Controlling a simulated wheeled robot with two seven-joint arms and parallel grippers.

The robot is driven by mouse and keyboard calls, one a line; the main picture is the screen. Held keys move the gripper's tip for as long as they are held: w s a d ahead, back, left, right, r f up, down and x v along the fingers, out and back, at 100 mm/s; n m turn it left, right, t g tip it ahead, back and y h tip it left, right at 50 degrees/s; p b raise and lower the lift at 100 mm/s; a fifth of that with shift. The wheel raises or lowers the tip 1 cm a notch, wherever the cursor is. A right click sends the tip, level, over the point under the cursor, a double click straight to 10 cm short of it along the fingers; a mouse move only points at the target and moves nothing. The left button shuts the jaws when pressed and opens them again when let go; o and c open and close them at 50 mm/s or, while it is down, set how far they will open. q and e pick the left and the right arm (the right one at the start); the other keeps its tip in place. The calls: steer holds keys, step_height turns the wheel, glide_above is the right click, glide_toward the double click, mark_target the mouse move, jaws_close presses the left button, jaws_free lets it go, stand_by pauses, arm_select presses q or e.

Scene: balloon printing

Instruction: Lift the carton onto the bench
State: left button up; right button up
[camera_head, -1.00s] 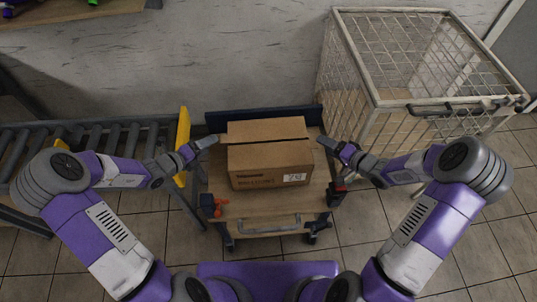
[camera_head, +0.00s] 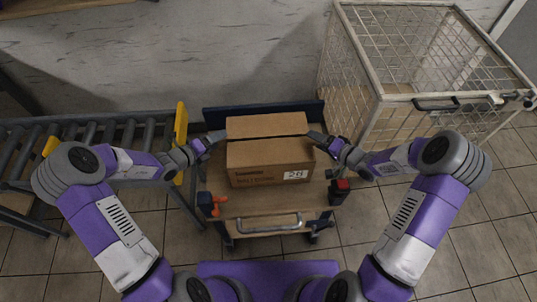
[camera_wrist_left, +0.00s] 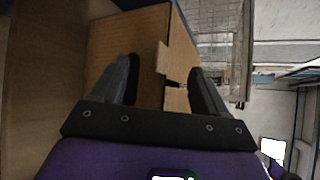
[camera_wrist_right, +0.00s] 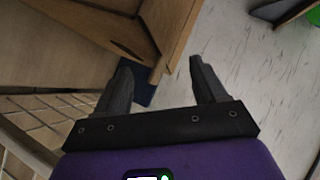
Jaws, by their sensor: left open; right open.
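The carton (camera_head: 270,152) is a closed brown cardboard box with a white label. It sits on the wooden deck of a low cart (camera_head: 262,208). My left gripper (camera_head: 221,137) is at the carton's left side, with its fingertips close to the upper left edge. In the left wrist view the open fingers (camera_wrist_left: 160,85) point at the carton (camera_wrist_left: 140,50). My right gripper (camera_head: 313,138) is at the upper right edge, also open. In the right wrist view its fingers (camera_wrist_right: 160,85) are near the carton's side (camera_wrist_right: 165,30). Contact cannot be told.
A roller conveyor (camera_head: 90,135) with a yellow end plate (camera_head: 181,130) stands left of the cart. A wire cage trolley (camera_head: 430,60) stands close on the right. A wooden surface (camera_head: 60,8) shows at the top left. An orange object (camera_head: 213,204) is at the cart's front left.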

arm_select(q)
steer(key=shift+x, duration=1.7)
arm_select(e)
steer(key=shift+x, duration=1.65)
arm_select(q)
steer(key=shift+r, duration=0.1)
steer(key=c, duration=0.9)
arm_select(e)
steer(key=c, duration=0.9)
arm_select(q)
steer(key=shift+c, duration=1)
arm_select(e)
steer(key=shift+c, duration=0.5)
arm_select(q)
steer(key=shift+s+d, duration=0.1)
steer(key=shift+c, duration=0.2)
arm_select(e)
steer(key=shift+a, duration=0.1)
arm_select(q)
steer(key=shift+d, duration=0.1)
steer(key=shift+c, duration=0.5)
arm_select(e)
steer(key=shift+s+a, duration=0.1)
steer(key=shift+c, duration=0.2)
